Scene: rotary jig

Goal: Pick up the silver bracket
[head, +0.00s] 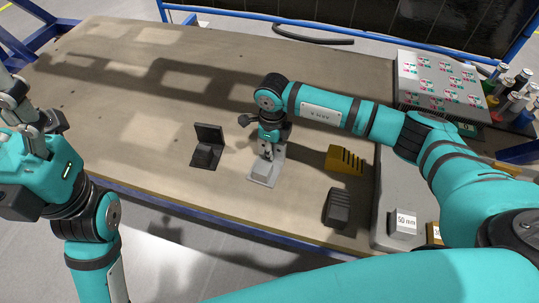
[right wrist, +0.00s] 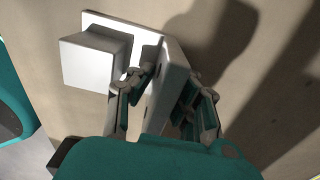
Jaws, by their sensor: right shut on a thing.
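The silver bracket (head: 263,173) stands on the wooden table near its front edge, in the middle of the head view. It has a flat base, a block on it and an upright plate. My right gripper (head: 268,150) is over it, pointing down. In the right wrist view, its fingers (right wrist: 160,100) are on both sides of the bracket's upright plate (right wrist: 168,82), shut on it. The block (right wrist: 95,58) lies to the left of the plate there. My left gripper (head: 32,112) is raised at the left edge of the head view, its fingers apart and empty.
A black bracket (head: 207,146) stands left of the silver one. A yellow slotted block (head: 344,160) and a dark grey block (head: 338,206) are to the right. A grey tray (head: 390,185) holds a "50 mm" block (head: 402,225). The table's back left is clear.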

